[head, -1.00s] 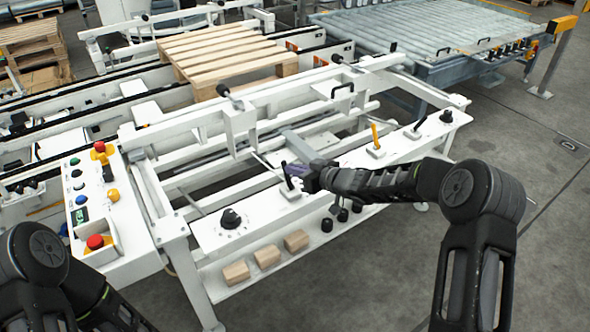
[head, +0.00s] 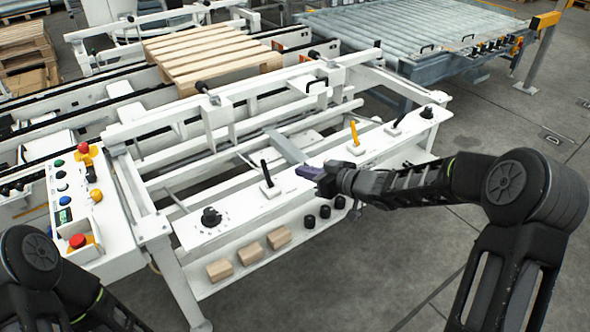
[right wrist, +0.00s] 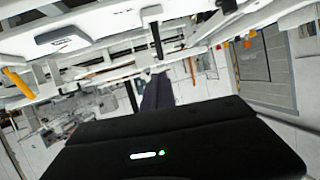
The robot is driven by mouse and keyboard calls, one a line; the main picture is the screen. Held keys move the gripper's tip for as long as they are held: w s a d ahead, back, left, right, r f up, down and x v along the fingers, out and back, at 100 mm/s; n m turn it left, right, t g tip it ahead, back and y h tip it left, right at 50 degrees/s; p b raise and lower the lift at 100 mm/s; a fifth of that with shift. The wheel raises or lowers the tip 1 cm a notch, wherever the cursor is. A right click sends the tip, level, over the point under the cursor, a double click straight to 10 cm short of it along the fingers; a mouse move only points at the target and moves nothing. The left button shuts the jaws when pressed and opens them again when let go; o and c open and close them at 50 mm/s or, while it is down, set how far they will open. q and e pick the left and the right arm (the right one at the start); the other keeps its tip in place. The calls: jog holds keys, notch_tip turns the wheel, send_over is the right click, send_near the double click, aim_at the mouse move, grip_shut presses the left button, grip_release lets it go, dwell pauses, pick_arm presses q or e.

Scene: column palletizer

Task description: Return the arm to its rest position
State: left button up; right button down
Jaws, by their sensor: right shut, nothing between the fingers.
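My right arm comes in from the right in the head view. Its gripper (head: 308,172) is shut and empty, in front of the white machine's control shelf (head: 240,212). The gripper lies between a black lever (head: 267,174) on its left and a yellow lever (head: 354,132) on its right, apart from the black one. The shut fingers (right wrist: 157,92) also show in the right wrist view, beyond the dark gripper body. Part of my left arm shows at the lower left of the head view; its gripper is out of the picture.
A black knob (head: 211,217) and more levers stand on the shelf. Wooden blocks (head: 250,253) and black knobs lie on the lower ledge. A panel with red buttons (head: 78,241) is at left. A wooden pallet (head: 212,57) lies behind. Floor at lower right is clear.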

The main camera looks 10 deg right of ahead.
jog(key=shift+s+d+r, duration=0.1)
jog(key=shift+s, duration=0.1)
dwell(0.5)
jog(key=s+a+f+m+g+h+p, duration=0.1)
jog(key=s+a+f+m+g+h, duration=0.15)
jog(key=s+f, duration=0.6)
jog(key=s+a+f+m+g+h, duration=0.15)
jog(key=s+f+m, duration=0.35)
jog(key=f, duration=0.7)
jog(key=s+a+f+g, duration=0.2)
jog(key=s, duration=0.6)
jog(key=s+a+f+g+p, duration=0.1)
jog(key=s+a+f+g, duration=0.1)
jog(key=s, duration=0.6)
jog(key=s+a+f+g, duration=0.3)
jog(key=s+a+f, duration=0.1)
jog(key=s, duration=0.4)
jog(key=shift+s+p, duration=0.2)
jog(key=shift+p, duration=0.15)
jog(key=shift+a+f, duration=0.1)
